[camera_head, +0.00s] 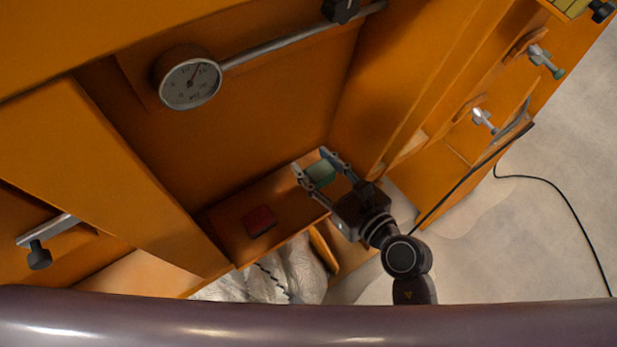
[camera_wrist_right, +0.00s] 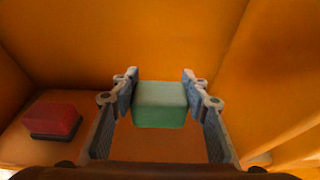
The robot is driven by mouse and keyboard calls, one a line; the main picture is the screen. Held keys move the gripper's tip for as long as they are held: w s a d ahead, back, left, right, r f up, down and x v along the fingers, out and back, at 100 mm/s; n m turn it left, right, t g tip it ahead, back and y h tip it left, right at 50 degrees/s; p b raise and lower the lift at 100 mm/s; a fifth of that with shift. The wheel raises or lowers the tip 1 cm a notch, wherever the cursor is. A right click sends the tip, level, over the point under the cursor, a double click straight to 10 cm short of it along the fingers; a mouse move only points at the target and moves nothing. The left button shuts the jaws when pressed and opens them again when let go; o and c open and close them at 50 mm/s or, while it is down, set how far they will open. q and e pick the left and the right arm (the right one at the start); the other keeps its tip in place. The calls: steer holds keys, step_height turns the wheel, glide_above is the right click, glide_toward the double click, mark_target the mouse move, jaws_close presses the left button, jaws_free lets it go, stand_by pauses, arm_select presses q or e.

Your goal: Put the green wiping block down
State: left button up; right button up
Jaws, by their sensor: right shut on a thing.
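The green wiping block (camera_head: 320,173) is between the fingers of my right gripper (camera_head: 311,168), over the right part of an orange-brown shelf (camera_head: 232,222). In the right wrist view the green block (camera_wrist_right: 160,105) sits between the two fingers of my right gripper (camera_wrist_right: 160,88), which is shut on it. I cannot tell whether the block's underside touches the shelf. My left gripper is not in view.
A red block with a dark base (camera_head: 259,221) lies on the shelf to the left; it also shows in the right wrist view (camera_wrist_right: 50,119). Orange walls enclose the shelf. A round dial gauge (camera_head: 189,83) with a metal rod is above. A black cable (camera_head: 560,193) lies on the floor.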

mark_target(314, 174)
steer(key=f, duration=0.1)
steer(key=f+b, duration=0.1)
steer(key=f, duration=0.1)
steer(key=shift+w+a+f, duration=0.15)
steer(key=shift+a+f, duration=0.05)
steer(key=shift+f, duration=0.65)
steer(key=shift+d+r, duration=0.1)
steer(key=shift+f, duration=0.25)
steer(key=o, duration=0.7)
steer(key=shift+r, duration=0.1)
steer(key=shift+o, duration=1.2)
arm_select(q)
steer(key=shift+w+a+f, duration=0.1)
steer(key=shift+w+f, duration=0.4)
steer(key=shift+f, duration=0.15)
